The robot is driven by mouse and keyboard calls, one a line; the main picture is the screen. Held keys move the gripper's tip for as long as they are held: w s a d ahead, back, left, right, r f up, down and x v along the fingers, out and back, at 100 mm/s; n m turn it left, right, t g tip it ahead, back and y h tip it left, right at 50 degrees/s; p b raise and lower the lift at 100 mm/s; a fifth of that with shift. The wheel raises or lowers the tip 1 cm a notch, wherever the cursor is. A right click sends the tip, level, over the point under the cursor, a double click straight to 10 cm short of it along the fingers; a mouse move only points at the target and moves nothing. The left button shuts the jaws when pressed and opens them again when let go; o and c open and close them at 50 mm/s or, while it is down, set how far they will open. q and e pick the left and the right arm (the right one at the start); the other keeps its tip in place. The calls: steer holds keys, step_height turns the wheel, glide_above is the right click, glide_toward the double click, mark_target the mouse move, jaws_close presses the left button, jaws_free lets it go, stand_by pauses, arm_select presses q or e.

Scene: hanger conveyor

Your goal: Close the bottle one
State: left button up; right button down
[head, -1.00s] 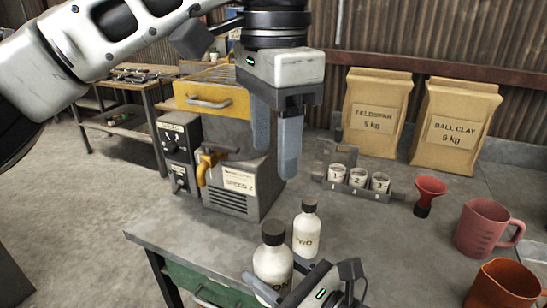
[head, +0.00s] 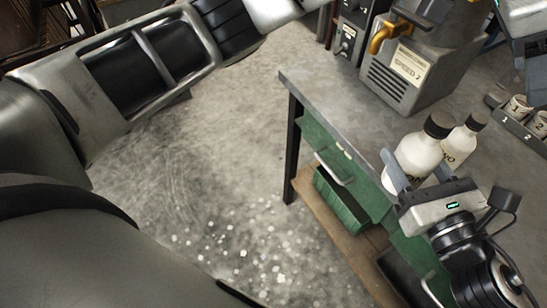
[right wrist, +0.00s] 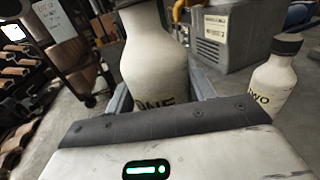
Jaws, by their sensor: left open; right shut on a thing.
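Bottle one (head: 418,157) is white with a black cap (head: 439,125), near the table's edge in the head view. My right gripper (head: 410,178) is shut on its body. In the right wrist view, bottle one (right wrist: 153,60) stands between the fingers with "ONE" partly showing; its top is cut off by the frame. I cannot tell whether its base touches the table. Bottle two (head: 456,148), white with a black cap, stands close beside it; it also shows in the right wrist view (right wrist: 271,86). My left gripper (head: 528,48) is open at the upper right, partly cut off, apart from both bottles.
A grey machine with a yellow tap (head: 388,35) stands behind the bottles. A rack of numbered cups (head: 516,122) is at the right edge. The table has a green drawer (head: 335,160) in front, with a green bin (head: 340,203) on the shelf below. Open floor lies left.

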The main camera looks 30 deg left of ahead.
steer(key=shift+r, duration=0.1)
arm_select(q)
steer(key=w+a+f+n+t+h, duration=0.2)
steer(key=w+a+f+t+h, duration=0.35)
steer(key=w+t, duration=0.3)
steer(key=s+a+f+n+t+y, duration=0.1)
steer(key=a+f+n+t+y, duration=0.15)
steer(key=a+f+n, duration=0.6)
steer(key=s+a+f+n+g+y, duration=0.1)
steer(key=s+a+f+y, duration=0.2)
steer(key=s+a+f, duration=0.3)
steer(key=s+a+f+n+g+y, duration=0.1)
steer(key=s+a+f+y, duration=0.3)
steer(key=s+f, duration=1.3)
step_height(320, 180, down, 4)
steer(key=a+n, duration=0.1)
steer(key=a, duration=0.1)
steer(key=shift+s+a, duration=0.3)
steer(key=shift+a, duration=0.05)
